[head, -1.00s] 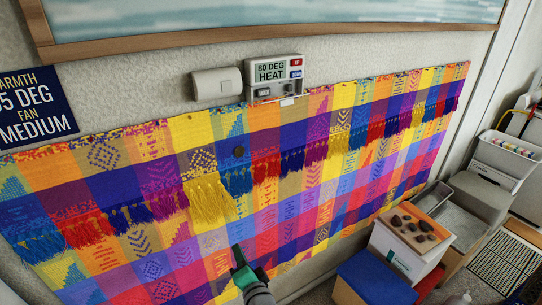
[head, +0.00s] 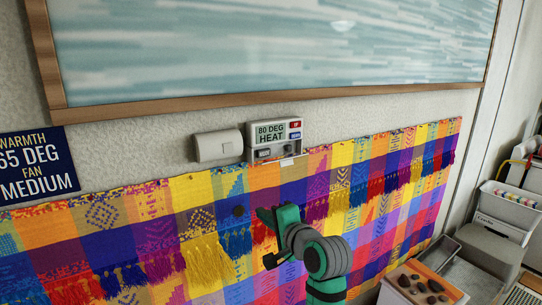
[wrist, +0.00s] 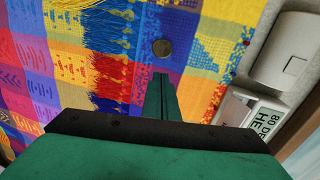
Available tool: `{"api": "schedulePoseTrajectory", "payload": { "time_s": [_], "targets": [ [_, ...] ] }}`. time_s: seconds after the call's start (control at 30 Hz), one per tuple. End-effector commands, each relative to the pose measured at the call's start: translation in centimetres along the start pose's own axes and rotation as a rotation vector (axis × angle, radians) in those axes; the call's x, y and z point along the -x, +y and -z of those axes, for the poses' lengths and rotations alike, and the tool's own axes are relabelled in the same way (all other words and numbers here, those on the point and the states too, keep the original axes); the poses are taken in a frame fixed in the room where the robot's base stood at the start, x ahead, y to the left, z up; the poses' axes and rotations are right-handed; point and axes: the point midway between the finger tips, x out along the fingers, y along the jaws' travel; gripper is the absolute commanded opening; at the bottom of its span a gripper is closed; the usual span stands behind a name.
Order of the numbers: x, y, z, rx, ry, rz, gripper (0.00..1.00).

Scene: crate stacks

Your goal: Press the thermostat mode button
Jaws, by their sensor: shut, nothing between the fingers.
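The thermostat (head: 275,140) is a grey box on the wall, with a green display reading "80 DEG HEAT". A red button (head: 295,125) and a blue button (head: 295,135) sit right of the display; their labels are too small to read. Darker controls show along its lower part. The wrist view shows part of the thermostat display (wrist: 264,115) at the right. My green gripper (head: 262,213) is shut and empty, in front of the cloth, below the thermostat and apart from it. Its closed fingers (wrist: 161,92) point toward a round disc on the cloth.
A white box (head: 218,146) is left of the thermostat. A dark sign (head: 36,165) reads "WARMTH 65 DEG FAN MEDIUM". A fringed colourful cloth (head: 390,195) covers the wall below. A wood-framed picture (head: 200,105) hangs above. Bins and a stone tray (head: 425,290) stand at right.

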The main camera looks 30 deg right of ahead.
Motion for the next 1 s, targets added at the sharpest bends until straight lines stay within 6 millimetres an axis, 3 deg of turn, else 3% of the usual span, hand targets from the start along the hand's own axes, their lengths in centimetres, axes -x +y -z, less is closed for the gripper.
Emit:
{"api": "schedulePoseTrajectory", "payload": {
  "time_s": [0.03, 0.2, 0.5, 0.7, 1.0],
  "targets": [
    [0.7, -1.8, 0.8, -0.003, 0.001, 0.002, 0.0],
    [3.0, -6.6, 2.6, -0.025, -0.008, -0.019, 0.0],
    [7.7, -13.8, 4.5, -0.051, -0.01, -0.07, 0.0],
    [9.7, -16.4, 4.9, -0.059, -0.006, -0.094, 0.0],
    [10.3, -17.0, 4.9, -0.063, -0.006, -0.102, 0.0]
  ]
}}
